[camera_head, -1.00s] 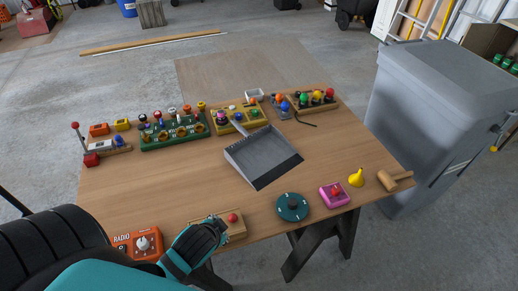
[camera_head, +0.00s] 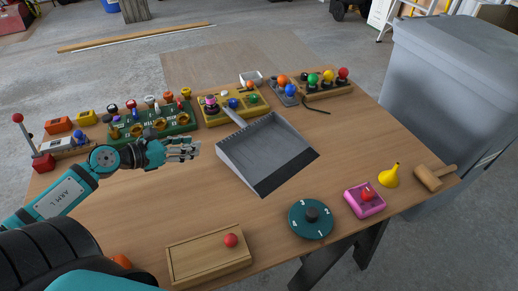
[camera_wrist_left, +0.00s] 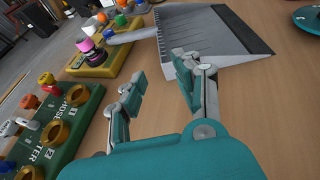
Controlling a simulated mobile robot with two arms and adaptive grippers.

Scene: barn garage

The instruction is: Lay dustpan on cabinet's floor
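The grey dustpan (camera_head: 268,152) lies on the wooden table, its wide dark lip toward the front right and its short handle (camera_head: 235,117) pointing to the back left. My left gripper (camera_head: 198,148) is just left of the dustpan, above the table, not touching it. In the left wrist view my left gripper (camera_wrist_left: 158,85) has its fingers apart with nothing between them. The dustpan (camera_wrist_left: 205,40) and its handle (camera_wrist_left: 132,36) lie beyond the fingertips there. My right gripper is not in view. No cabinet can be made out.
A green board with pegs (camera_head: 152,125) and a yellow-based board (camera_head: 232,107) stand along the back. A wooden box (camera_head: 210,258), teal dial (camera_head: 311,218), pink block (camera_head: 364,200), yellow funnel (camera_head: 389,175) and mallet (camera_head: 434,177) line the front. A large grey bin (camera_head: 450,90) stands right of the table.

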